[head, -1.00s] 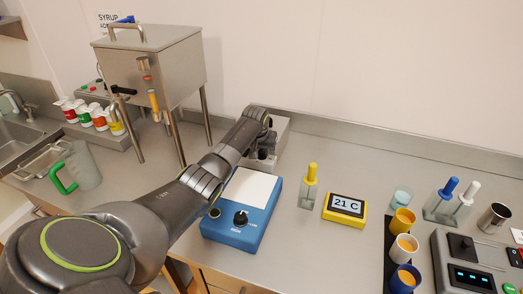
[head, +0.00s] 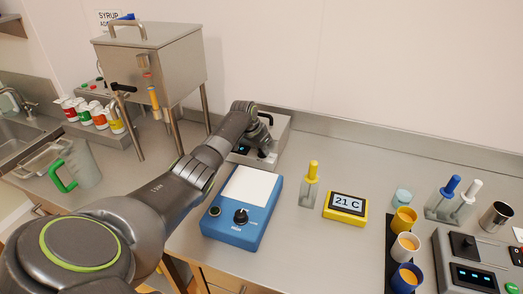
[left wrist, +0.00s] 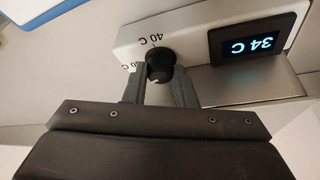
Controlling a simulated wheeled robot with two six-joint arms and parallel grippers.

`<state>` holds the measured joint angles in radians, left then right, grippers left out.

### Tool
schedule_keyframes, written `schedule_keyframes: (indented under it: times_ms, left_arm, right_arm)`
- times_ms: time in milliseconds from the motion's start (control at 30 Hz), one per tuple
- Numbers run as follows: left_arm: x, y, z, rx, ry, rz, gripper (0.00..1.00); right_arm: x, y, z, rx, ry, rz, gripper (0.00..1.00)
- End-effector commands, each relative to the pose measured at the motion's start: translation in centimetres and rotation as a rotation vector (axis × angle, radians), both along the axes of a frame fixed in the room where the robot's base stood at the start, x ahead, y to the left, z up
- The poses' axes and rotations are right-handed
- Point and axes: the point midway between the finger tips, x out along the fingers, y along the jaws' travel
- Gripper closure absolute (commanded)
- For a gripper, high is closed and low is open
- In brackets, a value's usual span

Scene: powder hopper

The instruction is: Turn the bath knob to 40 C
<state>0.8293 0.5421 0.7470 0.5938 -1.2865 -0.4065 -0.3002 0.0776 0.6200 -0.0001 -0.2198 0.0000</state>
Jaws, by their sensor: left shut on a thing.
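The bath is a steel box (head: 282,132) behind the blue device in the head view. In the left wrist view its pale panel (left wrist: 205,22) carries a black knob (left wrist: 158,66) and a lit display (left wrist: 258,46) reading 34 C, seen upside down. A 40 C mark (left wrist: 153,36) is printed beside the knob. Another mark to its left is partly hidden. My left gripper (head: 264,152) is shut on the knob, a finger on each side in the left wrist view (left wrist: 160,82). The exact knob pointing is hard to tell. My right gripper is not in view.
The blue device (head: 237,222) with a white top stands in front of the bath, close beside my left arm. A yellow 21 C display (head: 345,208) and a yellow-capped bottle (head: 309,185) stand to the right. A steel hopper (head: 155,65) on legs stands left.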

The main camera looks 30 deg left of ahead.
Motion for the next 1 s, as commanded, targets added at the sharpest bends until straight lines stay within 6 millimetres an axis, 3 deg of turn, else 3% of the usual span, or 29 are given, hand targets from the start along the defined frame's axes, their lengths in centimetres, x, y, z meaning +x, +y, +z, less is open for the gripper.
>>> schedule_keyframes:
  times_ms: [333, 833, 867, 1000]
  left_arm:
    - [0.11, 0.1, 0.03, 0.001, -0.002, -0.141, 0.99]
    - [0.1, 0.12, 0.12, 0.002, -0.003, -0.163, 0.99]
    - [0.1, 0.12, 0.12, 0.002, -0.003, -0.163, 0.75]
    - [0.09, 0.13, 0.1, 0.002, -0.003, -0.162, 0.56]
  right_arm:
    - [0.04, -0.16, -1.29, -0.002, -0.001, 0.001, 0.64]
    - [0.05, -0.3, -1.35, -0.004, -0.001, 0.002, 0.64]
    - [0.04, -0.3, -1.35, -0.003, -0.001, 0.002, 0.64]
    - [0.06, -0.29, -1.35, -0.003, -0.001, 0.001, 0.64]
